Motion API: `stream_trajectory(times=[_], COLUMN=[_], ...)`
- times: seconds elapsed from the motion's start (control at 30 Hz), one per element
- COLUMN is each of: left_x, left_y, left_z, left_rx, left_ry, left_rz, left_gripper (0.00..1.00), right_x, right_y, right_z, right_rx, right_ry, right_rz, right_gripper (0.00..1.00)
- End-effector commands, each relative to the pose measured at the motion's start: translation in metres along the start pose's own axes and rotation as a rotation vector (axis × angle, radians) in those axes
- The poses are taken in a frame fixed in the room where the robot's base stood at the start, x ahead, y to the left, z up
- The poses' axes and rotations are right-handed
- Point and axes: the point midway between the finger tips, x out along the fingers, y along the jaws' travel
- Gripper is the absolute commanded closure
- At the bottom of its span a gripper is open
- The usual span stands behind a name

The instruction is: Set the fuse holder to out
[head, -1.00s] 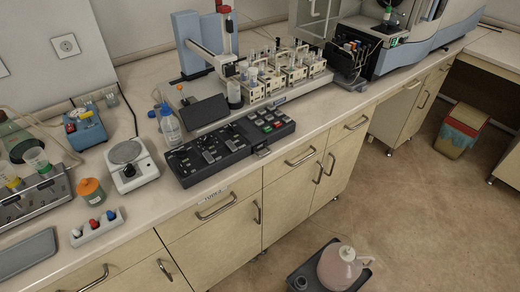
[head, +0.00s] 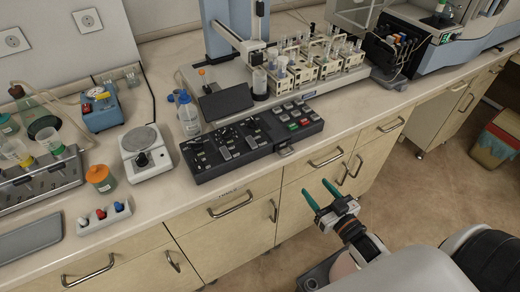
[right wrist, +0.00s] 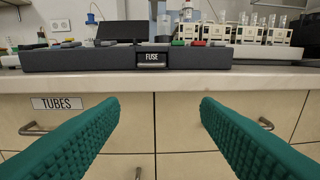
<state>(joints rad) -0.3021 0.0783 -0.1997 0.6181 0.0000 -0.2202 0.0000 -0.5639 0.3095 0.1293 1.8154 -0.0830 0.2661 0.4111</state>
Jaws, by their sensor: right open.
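The fuse holder (head: 286,152) is a small piece at the front face of the black control panel (head: 225,162), close to the bench edge. In the right wrist view the fuse holder (right wrist: 151,60) sits under a white FUSE label, slightly left of centre. My right gripper (head: 320,198) is open and empty, with green fingers. It is in front of the bench and below its top, apart from the panel. In the right wrist view its two fingers (right wrist: 158,105) spread wide below the fuse holder. My left gripper is not in view.
The panel carries several switches and coloured buttons. Cabinet drawers with bar handles (head: 326,158) lie below the bench top. A sampler with racks (head: 315,62) stands behind the panel. A wash bottle (head: 187,115) and a scale (head: 145,152) stand to its left.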

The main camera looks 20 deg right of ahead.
Motion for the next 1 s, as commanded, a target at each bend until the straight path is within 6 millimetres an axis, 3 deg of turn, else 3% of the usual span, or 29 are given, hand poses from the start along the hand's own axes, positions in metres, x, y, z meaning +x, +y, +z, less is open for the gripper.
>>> stream_trajectory(times=[0.07, 0.17, 0.7, 1.0], left_x=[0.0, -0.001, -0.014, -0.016], left_y=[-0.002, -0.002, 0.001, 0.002], left_z=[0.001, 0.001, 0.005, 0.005], left_rx=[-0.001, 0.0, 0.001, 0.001], left_ry=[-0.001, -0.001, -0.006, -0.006], left_rz=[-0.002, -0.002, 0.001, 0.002], left_gripper=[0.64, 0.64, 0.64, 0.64], right_x=[0.0, 0.005, 0.099, 0.12], right_y=[0.002, 0.002, 0.004, 0.004], right_z=[0.016, 0.023, 0.028, 0.027], right_rx=[-0.002, -0.002, -0.002, -0.002], right_ry=[-0.035, -0.052, -0.05, -0.048], right_rz=[0.013, 0.018, 0.016, 0.017], right_gripper=[0.43, 0.43, 0.43, 0.43])
